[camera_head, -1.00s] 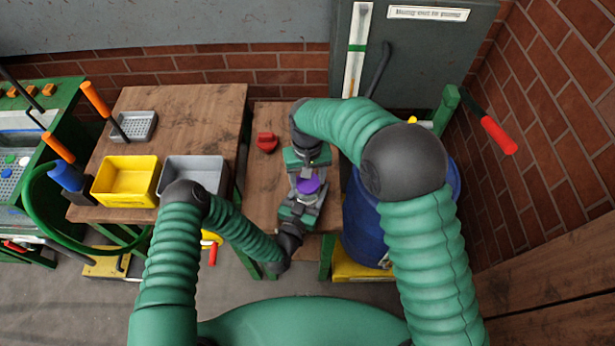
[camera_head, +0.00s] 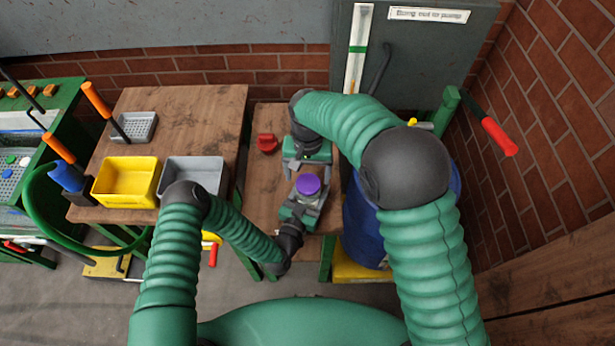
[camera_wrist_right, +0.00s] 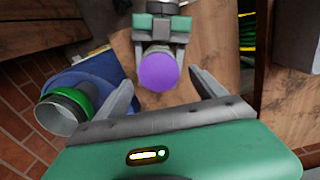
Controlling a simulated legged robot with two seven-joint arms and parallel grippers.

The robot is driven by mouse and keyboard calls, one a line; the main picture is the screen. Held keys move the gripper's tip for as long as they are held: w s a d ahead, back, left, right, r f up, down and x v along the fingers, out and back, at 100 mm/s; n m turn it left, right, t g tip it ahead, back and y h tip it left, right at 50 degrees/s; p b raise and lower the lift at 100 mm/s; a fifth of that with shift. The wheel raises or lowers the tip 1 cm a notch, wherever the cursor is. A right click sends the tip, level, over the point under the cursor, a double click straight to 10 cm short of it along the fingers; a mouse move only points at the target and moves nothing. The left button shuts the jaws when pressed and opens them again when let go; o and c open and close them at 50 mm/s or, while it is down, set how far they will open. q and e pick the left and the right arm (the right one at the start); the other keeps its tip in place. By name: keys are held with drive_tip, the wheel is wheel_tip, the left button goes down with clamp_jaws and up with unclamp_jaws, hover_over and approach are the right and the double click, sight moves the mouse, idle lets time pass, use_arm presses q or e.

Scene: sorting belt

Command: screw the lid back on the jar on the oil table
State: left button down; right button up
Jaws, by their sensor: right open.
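The jar (camera_head: 306,196) stands on the wooden oil table (camera_head: 265,195), with the purple lid (camera_head: 308,184) on its top. The lid also shows as a purple disc in the right wrist view (camera_wrist_right: 158,72) and looks about level; how tight it sits I cannot tell. My left gripper (camera_head: 303,200) is shut on the jar from the near side. My right gripper (camera_head: 307,168) is open and empty on the far side of the lid, its fingers apart from it. In the right wrist view the lid lies between and beyond the open fingers (camera_wrist_right: 164,82).
A red knob-like part (camera_head: 267,143) lies at the table's back left. A blue drum (camera_head: 365,225) stands close on the right. A yellow bin (camera_head: 95,190) and a grey bin (camera_head: 220,163) sit on the left table. A grey cabinet (camera_head: 425,60) stands behind.

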wheel_tip(320, 180, up, 2)
drive_tip(key=shift+o, duration=0.2)
drive_tip(key=n, duration=0.1)
drive_tip(key=r+n, duration=0.1)
drive_tip(key=n, duration=0.2)
drive_tip(key=shift+r+n, duration=0.3)
drive_tip(key=shift+n, duration=0.1)
drive_tip(key=n, duration=0.1)
drive_tip(key=r+n, duration=0.1)
drive_tip(key=n, duration=0.1)
drive_tip(key=r+n, duration=0.1)
drive_tip(key=n, duration=0.1)
drive_tip(key=shift+f, duration=0.1)
wheel_tip(320, 180, down, 8)
